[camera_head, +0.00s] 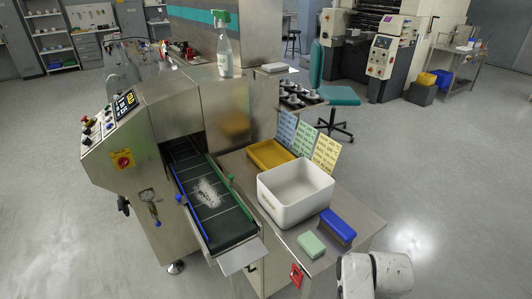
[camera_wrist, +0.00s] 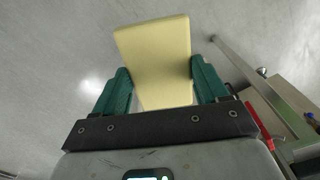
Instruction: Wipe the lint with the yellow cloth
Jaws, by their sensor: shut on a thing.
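The lint (camera_head: 207,192) is a white patch on the dark conveyor belt (camera_head: 232,227) of the flow wrapper, near the middle of its open stretch. The yellow cloth (camera_wrist: 155,45) is a pale yellow folded piece between the green fingers of my gripper (camera_wrist: 161,78) in the wrist view. The gripper is shut on it, with the cloth sticking out beyond the fingertips and grey floor behind. In the head view only part of my arm shows at the bottom right; the gripper and cloth are out of that view, away from the lint.
A steel table beside the belt holds a white bin (camera_head: 296,210), a yellow tray (camera_head: 258,161), a blue block (camera_head: 338,226) and a green block (camera_head: 311,244). Blue and green rails edge the belt. A spray bottle (camera_head: 224,55) stands on the machine. Open floor lies right.

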